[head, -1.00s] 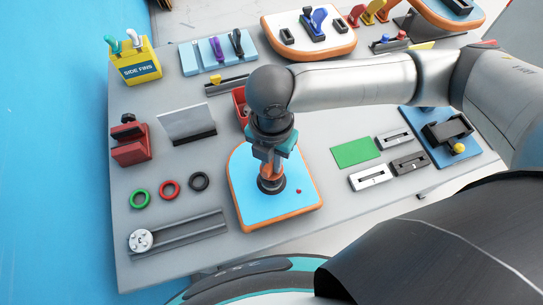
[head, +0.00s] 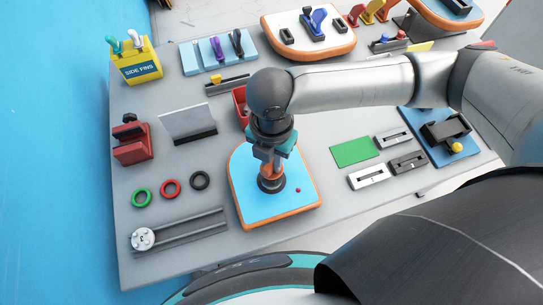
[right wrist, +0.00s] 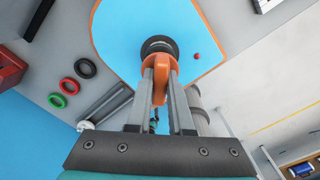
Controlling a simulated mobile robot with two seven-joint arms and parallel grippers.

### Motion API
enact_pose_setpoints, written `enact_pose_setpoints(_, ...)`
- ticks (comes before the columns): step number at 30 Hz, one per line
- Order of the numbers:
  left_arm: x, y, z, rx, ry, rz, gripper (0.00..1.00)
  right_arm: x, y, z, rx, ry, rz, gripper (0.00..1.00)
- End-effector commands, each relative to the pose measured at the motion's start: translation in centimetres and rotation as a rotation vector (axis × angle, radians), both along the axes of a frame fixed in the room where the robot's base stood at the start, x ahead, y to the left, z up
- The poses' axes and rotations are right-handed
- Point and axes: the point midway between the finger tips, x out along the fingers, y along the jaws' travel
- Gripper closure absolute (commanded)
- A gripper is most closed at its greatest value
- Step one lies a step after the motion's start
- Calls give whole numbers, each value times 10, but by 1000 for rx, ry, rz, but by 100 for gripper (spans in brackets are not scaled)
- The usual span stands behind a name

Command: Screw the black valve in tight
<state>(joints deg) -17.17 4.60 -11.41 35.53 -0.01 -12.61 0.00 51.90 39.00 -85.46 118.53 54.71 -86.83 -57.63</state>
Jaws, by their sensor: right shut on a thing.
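The black valve (head: 271,185) sits in the blue-topped board with an orange rim (head: 245,205) at the front middle of the table. In the right wrist view it shows as a black ring (right wrist: 153,45) on the blue surface. My right gripper (head: 270,170) points down over it. In the right wrist view its two fingers (right wrist: 160,72) are shut on an orange piece (right wrist: 160,66) standing at the black ring. The fingers hide part of the valve, so I cannot tell how deep it sits. My left gripper is not in view.
Green (head: 142,198), red (head: 171,189) and black (head: 200,180) rings lie left of the board. A metal rail with a round disc (head: 143,239) lies in front of them. A green pad (head: 356,151) and slotted blocks (head: 369,176) lie to the right.

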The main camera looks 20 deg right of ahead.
Motion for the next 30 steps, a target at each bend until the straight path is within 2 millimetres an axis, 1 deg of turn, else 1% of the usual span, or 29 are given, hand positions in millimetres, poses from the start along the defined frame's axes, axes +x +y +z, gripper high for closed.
enact_pose_setpoints(10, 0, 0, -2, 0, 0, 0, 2, 0, 0, -3, 0, 0, 0, 100)
enact_pose_setpoints(30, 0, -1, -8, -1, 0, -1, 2, 0, 0, -20, 0, 0, 0, 100)
